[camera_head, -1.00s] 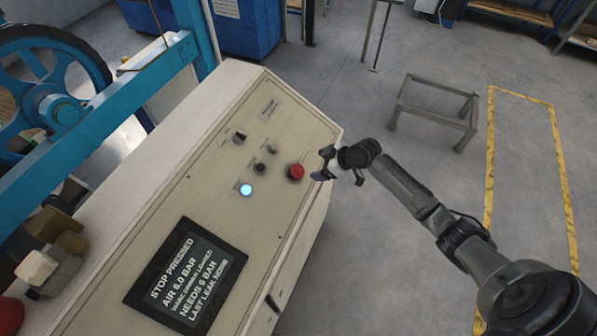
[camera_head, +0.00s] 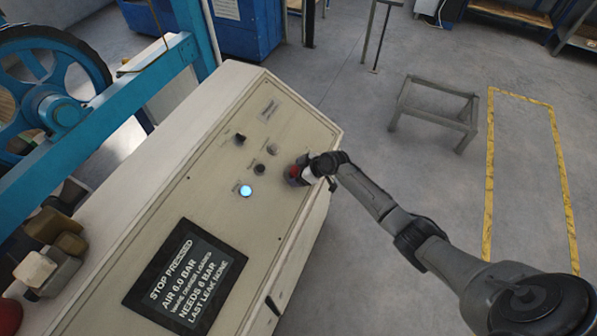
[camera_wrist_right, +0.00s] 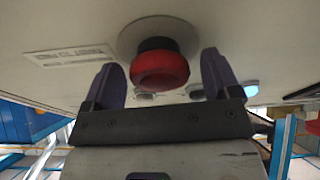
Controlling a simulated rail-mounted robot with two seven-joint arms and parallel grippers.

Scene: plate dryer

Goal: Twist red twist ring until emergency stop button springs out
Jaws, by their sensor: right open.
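The red emergency stop button with its twist ring (camera_head: 293,172) is on the sloped cream panel, partly hidden by my gripper in the head view. In the right wrist view the red button (camera_wrist_right: 160,71) sits on a dark collar in front of a round pale plate. My right gripper (camera_head: 300,172) is at the button; in the right wrist view its two purple-grey fingers (camera_wrist_right: 163,77) stand apart, one on each side of the button. Gaps show between the fingers and the red part. The screen (camera_head: 186,276) reads "STOP PRESSED". My left gripper is not in view.
The cream panel (camera_head: 222,205) also carries a lit blue-white button (camera_head: 246,190), dark knobs (camera_head: 239,139) and a label. A low grey metal stand (camera_head: 435,115) is on the floor to the right.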

